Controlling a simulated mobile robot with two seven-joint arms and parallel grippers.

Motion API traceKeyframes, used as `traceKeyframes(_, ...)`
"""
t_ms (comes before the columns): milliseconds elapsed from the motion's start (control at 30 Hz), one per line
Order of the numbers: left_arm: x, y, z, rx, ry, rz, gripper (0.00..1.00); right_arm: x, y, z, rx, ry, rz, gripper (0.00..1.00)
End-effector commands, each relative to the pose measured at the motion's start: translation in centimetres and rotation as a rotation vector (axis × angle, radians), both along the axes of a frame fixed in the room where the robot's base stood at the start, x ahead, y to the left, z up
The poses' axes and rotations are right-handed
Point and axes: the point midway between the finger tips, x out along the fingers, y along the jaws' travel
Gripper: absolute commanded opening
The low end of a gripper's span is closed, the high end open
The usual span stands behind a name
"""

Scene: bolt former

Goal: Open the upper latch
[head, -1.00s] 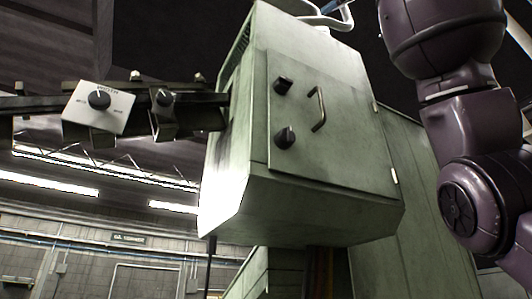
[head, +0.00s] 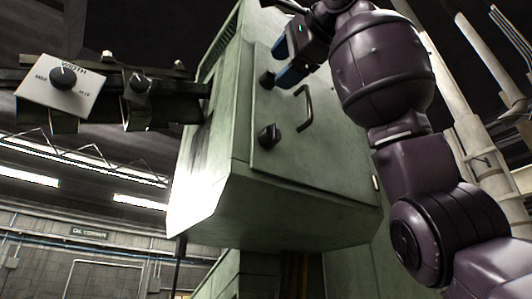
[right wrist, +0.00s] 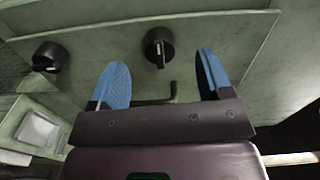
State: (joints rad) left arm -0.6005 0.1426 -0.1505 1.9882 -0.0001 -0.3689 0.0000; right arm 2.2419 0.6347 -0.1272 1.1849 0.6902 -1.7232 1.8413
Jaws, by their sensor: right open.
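The upper latch (head: 267,80) is a black knob on the green cabinet door (head: 330,150), at the door's left side. My right gripper (head: 286,73) has blue fingers and is close to this latch in the head view. In the right wrist view the upper latch (right wrist: 158,47) shows between the two spread blue fingers of my right gripper (right wrist: 164,62), with space on both sides. The gripper is open and empty; contact with the door cannot be told. My left gripper is not in view.
A second black latch (head: 269,136) sits lower on the door; it also shows at the left in the right wrist view (right wrist: 48,57). A dark bar handle (head: 304,108) stands out beside the latches. A control plate with a knob (head: 62,90) is at the far left.

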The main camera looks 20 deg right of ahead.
Motion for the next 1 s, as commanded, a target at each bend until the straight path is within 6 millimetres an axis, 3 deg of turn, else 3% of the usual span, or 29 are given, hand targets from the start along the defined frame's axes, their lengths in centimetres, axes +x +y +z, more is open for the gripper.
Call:
traceKeyframes(133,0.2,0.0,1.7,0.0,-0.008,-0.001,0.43,2.8,1.0,0.3,-0.007,0.001,-0.001,0.72)
traceKeyframes(467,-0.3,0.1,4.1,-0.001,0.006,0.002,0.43,2.7,0.7,0.4,-0.456,-0.162,-0.002,0.72)
traceKeyframes(700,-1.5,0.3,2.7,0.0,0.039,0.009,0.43,2.5,0.9,0.0,-0.688,-0.248,0.001,0.72)
traceKeyframes(1000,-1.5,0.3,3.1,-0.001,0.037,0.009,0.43,2.5,0.9,0.0,-0.875,-0.318,0.0,0.72)
